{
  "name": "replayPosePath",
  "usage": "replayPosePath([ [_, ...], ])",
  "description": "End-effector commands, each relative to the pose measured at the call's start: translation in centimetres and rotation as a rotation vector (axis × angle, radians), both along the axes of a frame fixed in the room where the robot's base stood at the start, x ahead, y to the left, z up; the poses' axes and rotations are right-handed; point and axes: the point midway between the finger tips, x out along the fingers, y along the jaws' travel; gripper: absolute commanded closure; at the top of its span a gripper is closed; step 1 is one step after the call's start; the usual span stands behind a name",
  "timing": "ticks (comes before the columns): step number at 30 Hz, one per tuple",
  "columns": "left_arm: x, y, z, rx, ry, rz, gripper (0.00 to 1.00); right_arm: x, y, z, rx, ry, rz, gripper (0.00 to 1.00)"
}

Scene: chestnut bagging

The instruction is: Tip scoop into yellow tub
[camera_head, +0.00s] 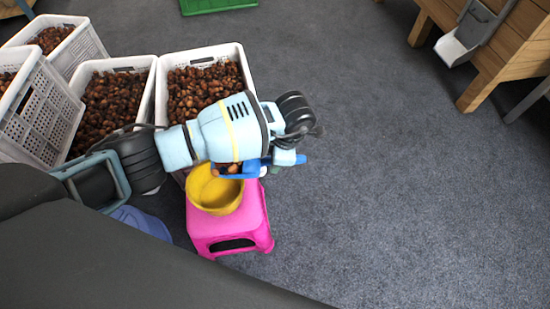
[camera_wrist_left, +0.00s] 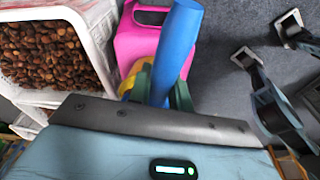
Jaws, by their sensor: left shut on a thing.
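The yellow tub (camera_head: 216,197) stands on a pink stool (camera_head: 232,228) in the head view. My left gripper (camera_head: 270,165) is shut on the handle of the blue scoop (camera_head: 250,168). The scoop's bowl is over the back of the tub, with a few brown chestnuts (camera_head: 226,169) visible in it. My arm hides part of the scoop, and its exact tilt is hard to tell. In the left wrist view, the blue handle (camera_wrist_left: 176,48) runs between the green fingers (camera_wrist_left: 160,92). A bit of the yellow tub (camera_wrist_left: 128,78) shows behind them.
White crates of chestnuts (camera_head: 204,55) stand at the upper left, close behind my arm. A green container (camera_head: 215,5) lies at the top edge. A wooden structure (camera_head: 508,45) with a metal chute stands at the upper right. The grey floor right of the stool is clear.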

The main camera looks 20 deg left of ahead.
Motion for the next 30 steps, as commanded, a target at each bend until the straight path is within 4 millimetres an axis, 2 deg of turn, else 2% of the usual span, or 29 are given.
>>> replayPosePath([
  [10, -0.2, 0.1, -0.2, -0.035, -0.014, 0.033, 1.00, 0.6, 0.0, 0.5, 0.000, -0.013, 0.000, 0.64],
  [17, -0.6, 0.8, 0.4, -0.233, -0.091, 0.034, 1.00, 0.8, 0.0, 1.3, 0.000, -0.020, 0.000, 0.64],
  [30, -1.2, 2.6, 4.2, -0.501, -0.202, 0.032, 1.00, 0.3, 0.3, 2.6, 0.003, -0.018, 0.001, 0.64],
])
